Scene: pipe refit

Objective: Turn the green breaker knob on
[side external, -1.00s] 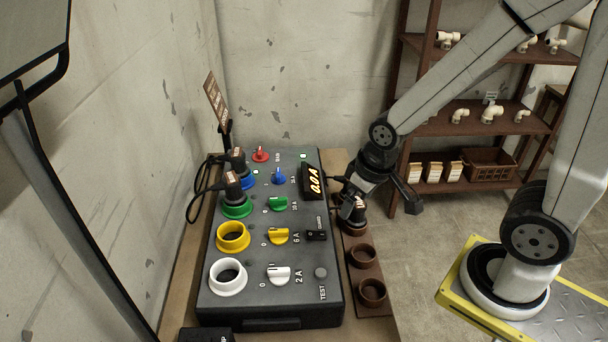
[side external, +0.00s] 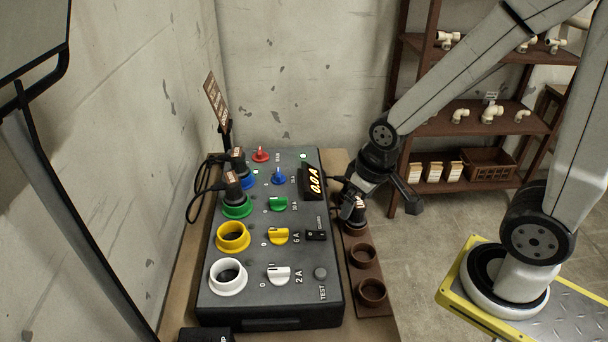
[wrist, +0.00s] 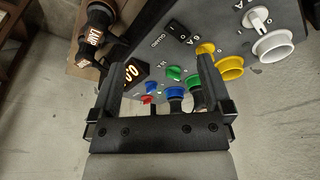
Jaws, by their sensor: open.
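The green breaker knob (side external: 278,204) is on the dark breaker panel (side external: 270,304), between the blue knob and the yellow knob. In the wrist view the green knob (wrist: 174,73) shows between my fingers, beyond them. My gripper (side external: 343,205) is at the right edge of the panel, apart from the green knob. In the wrist view my gripper (wrist: 158,68) is open with nothing between its fingers. A black plug sits in the green socket (side external: 237,210).
A lit display (side external: 313,181) reading 0.0A stands on the panel near my gripper. A black plug (side external: 355,216) stands in the brown rack (side external: 376,307) beside my gripper; two rack holders are empty. The blue, red, yellow (side external: 278,236) and white (side external: 278,275) knobs share the panel.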

